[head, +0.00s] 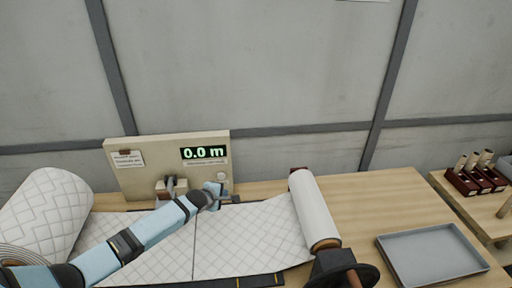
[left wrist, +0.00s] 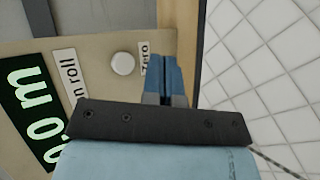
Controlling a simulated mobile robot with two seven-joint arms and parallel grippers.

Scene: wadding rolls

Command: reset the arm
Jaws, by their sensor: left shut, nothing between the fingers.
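My left arm reaches in from the lower left in the head view. Its gripper (head: 236,199) is in front of the lower right part of the beige panel (head: 135,184). In the left wrist view the blue fingers (left wrist: 166,82) are together with nothing between them. They are beside the "Zero" label and a round white button (left wrist: 122,63), apart from the button in that picture. The panel's green display (head: 204,152) reads 0.0 m. My right gripper is not in view.
Quilted white wadding (head: 245,235) lies across the table from a large roll (head: 45,215) at left to a narrower roll (head: 315,208) on a spindle. A grey tray (head: 432,254) is at right. Bare wood (head: 375,195) lies behind the tray.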

